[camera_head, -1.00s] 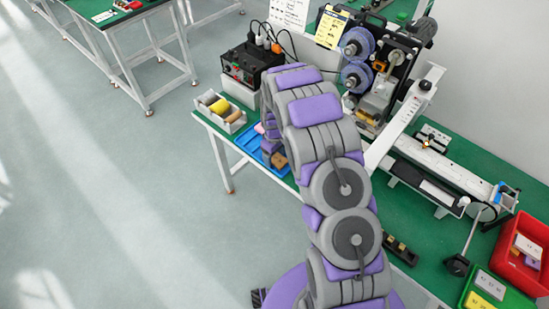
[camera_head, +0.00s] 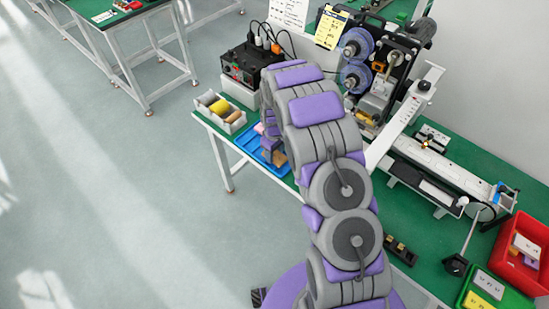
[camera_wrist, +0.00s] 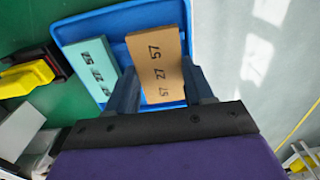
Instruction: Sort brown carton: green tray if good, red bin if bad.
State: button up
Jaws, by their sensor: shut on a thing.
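The brown carton (camera_wrist: 158,58) has dark printed marks on its face and lies in the blue tray (camera_wrist: 70,33) in the wrist view. My gripper (camera_wrist: 162,88) has one finger on each side of the near part of the carton and is shut on it. A teal carton (camera_wrist: 85,68) with similar marks lies just left of it in the same tray. In the head view, my arm hides most of the blue tray (camera_head: 238,138). The green tray (camera_head: 500,296) and the red bin (camera_head: 512,268) stand at the lower right, each holding cartons.
A grey box with yellow and brown items (camera_head: 220,111) sits at the bench's left corner. A black power unit (camera_head: 250,65) and a reel machine (camera_head: 375,70) stand behind. A long white rail device (camera_head: 440,170) lies along the bench.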

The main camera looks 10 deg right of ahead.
aim_at(275, 155)
jog(key=shift+r+p, duration=0.5)
jog(key=shift+r, duration=1.25)
